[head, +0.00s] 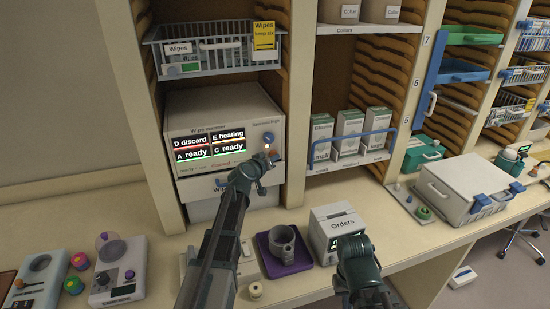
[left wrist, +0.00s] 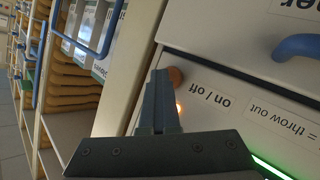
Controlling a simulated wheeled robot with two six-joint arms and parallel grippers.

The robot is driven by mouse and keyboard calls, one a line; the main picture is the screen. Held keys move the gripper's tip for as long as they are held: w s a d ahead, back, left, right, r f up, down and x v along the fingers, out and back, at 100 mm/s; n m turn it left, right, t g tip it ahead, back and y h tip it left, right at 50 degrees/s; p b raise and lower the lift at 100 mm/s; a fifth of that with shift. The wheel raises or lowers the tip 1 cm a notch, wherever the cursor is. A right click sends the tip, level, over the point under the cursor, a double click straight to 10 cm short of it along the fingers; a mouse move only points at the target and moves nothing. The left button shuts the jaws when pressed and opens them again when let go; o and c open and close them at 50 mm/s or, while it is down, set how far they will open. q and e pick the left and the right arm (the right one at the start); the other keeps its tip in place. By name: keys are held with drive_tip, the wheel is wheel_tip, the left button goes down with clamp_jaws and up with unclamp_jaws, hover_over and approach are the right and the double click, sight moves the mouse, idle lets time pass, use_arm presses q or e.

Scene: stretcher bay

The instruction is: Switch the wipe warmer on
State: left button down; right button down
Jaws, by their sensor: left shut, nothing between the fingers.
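The wipe warmer (head: 180,112) is a pale box on the shelf. Its lit panel (head: 209,145) reads D discard, E heating, A ready and C ready. At its lower right is a brown on/off knob (head: 276,156), which also shows in the left wrist view (left wrist: 176,75) above a glowing orange light (left wrist: 179,108) and the "on / off" label. My left gripper (head: 264,163) is shut and empty, its tips (left wrist: 160,76) beside the knob; I cannot tell whether they touch it. My right gripper (head: 352,246) is low in front of the Orders box, its fingers unclear.
A blue knob (head: 268,138) sits above the light on the warmer. A wire basket of wipes (head: 215,58) is above. On the counter are a grey mug (head: 283,243) on a purple tray (head: 298,261) and the Orders box (head: 335,221). Glove boxes (head: 348,125) stand right.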

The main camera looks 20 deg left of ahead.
use_arm(q)
drive_tip(key=shift+s, duration=0.15)
drive_tip(key=s+d, duration=0.3)
drive_tip(key=s, duration=0.2)
drive_tip(key=shift+d, duration=0.25)
idle(0.4)
drive_tip(key=s+d+f+m+g+h, duration=0.1)
drive_tip(key=s+d+f+m+g, duration=0.1)
drive_tip(key=s+d+f+g, duration=0.3)
drive_tip(key=s+d+f+m+g, duration=0.2)
drive_tip(key=s+d+f, duration=0.1)
drive_tip(key=s+f, duration=0.4)
drive_tip(key=s+a+f+g+y, duration=0.2)
drive_tip(key=s+g, duration=0.1)
drive_tip(key=s, duration=0.5)
drive_tip(key=s+a+f+g+y, duration=0.15)
drive_tip(key=s+g, duration=0.25)
drive_tip(key=s, duration=0.4)
drive_tip(key=s+d+f+m+b, duration=0.1)
drive_tip(key=s+d+f+b, duration=0.1)
drive_tip(key=d, duration=0.3)
drive_tip(key=s+d+f+m+y+b, duration=0.1)
drive_tip(key=s+d+f+m+b, duration=0.1)
drive_tip(key=d, duration=0.4)
drive_tip(key=shift+s+d+f+m+g+b, duration=0.3)
drive_tip(key=shift+s+f+g+b, duration=0.1)
drive_tip(key=shift+s+f+b, duration=0.35)
